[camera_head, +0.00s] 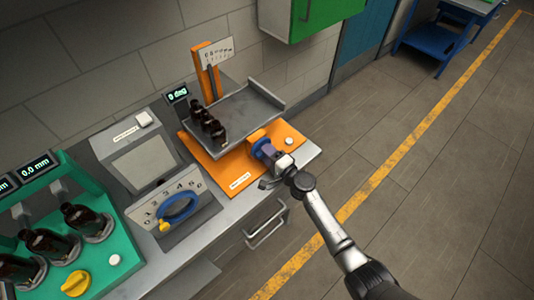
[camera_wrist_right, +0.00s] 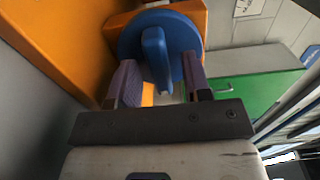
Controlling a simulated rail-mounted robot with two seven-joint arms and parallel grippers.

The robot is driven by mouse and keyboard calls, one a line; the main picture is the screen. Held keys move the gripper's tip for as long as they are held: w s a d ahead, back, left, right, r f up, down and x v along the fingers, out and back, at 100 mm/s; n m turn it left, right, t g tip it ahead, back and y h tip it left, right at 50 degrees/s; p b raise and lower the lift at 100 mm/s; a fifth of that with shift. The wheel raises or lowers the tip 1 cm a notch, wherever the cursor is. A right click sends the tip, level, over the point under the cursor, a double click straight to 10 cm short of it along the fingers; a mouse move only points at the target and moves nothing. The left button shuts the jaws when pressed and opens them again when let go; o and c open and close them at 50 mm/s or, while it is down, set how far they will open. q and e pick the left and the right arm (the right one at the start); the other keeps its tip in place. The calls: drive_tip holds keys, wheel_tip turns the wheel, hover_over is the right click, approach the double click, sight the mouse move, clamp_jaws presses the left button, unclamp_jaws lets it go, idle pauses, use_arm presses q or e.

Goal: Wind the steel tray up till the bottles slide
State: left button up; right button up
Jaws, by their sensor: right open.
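The steel tray (camera_head: 252,105) lies about level on an orange stand (camera_head: 205,150) in the head view. Several dark amber bottles (camera_head: 208,122) stand at its left side. The display (camera_head: 177,94) beside it reads 0 deg. A blue knob (camera_head: 261,148) sits on the orange block at the front of the stand. My right gripper (camera_head: 276,160) is at this knob. In the right wrist view the knob's blue grip bar (camera_wrist_right: 156,60) stands between the fingers of my open right gripper (camera_wrist_right: 158,82), with gaps on both sides. My left gripper is not in view.
A grey box with a blue dial handle (camera_head: 178,208) stands left of the stand. A green rack (camera_head: 120,245) with more bottles and a yellow knob is at lower left. A green cabinet (camera_head: 310,15) hangs above.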

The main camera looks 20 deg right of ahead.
drive_tip(key=shift+w+a, duration=0.1)
drive_tip(key=shift+w, duration=0.15)
clamp_jaws()
idle(0.4)
